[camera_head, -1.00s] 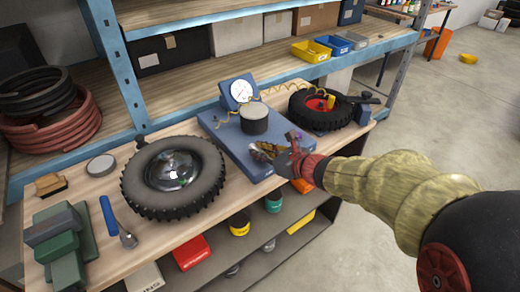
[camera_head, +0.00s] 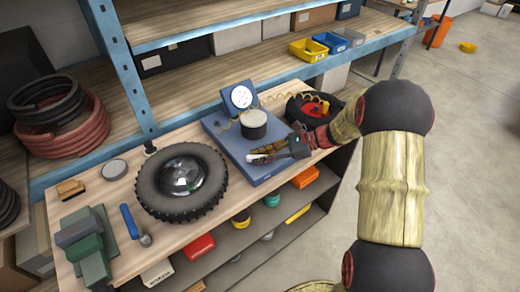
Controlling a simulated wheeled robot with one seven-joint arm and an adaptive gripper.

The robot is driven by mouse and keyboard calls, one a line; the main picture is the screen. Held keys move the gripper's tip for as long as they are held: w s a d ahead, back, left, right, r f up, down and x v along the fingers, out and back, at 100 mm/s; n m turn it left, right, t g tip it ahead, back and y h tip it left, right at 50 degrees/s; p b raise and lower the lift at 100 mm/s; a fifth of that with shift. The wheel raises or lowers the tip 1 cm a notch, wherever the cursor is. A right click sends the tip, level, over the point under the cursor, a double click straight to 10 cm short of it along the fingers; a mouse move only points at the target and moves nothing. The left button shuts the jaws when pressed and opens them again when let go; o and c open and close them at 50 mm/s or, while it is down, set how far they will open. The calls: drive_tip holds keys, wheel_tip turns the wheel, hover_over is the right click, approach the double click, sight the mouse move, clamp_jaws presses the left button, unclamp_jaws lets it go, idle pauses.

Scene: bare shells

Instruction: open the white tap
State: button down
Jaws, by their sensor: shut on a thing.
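A blue device (camera_head: 215,126) with a round white gauge (camera_head: 241,97) and a grey-topped dark cylinder (camera_head: 253,123) stands on the wooden workbench. My gripper (camera_head: 258,156) reaches in from the right, low over the front part of the device, just in front of the cylinder. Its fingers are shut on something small. A small whitish piece (camera_head: 261,159) shows at the fingertips and looks like the white tap, mostly hidden by the fingers. I cannot tell how far the tap is turned.
A tyre with a shiny dome (camera_head: 180,178) lies left of the device. A blue shelf frame (camera_head: 120,70) rises behind the bench.

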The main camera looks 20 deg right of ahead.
drive_tip(key=n+g+p, duration=0.3)
drive_tip(key=g, duration=0.1)
drive_tip(key=shift+w+n, duration=0.15)
drive_tip(key=shift+n, duration=0.15)
drive_tip(key=shift+w+n+g+p, duration=0.1)
drive_tip(key=shift+n+g+p, duration=1.05)
drive_tip(key=shift+n+g, duration=0.75)
drive_tip(key=shift+g, duration=0.3)
drive_tip(key=c, duration=1.8)
unclamp_jaws()
drive_tip(key=shift+o, duration=0.2)
drive_tip(key=v, duration=1.2)
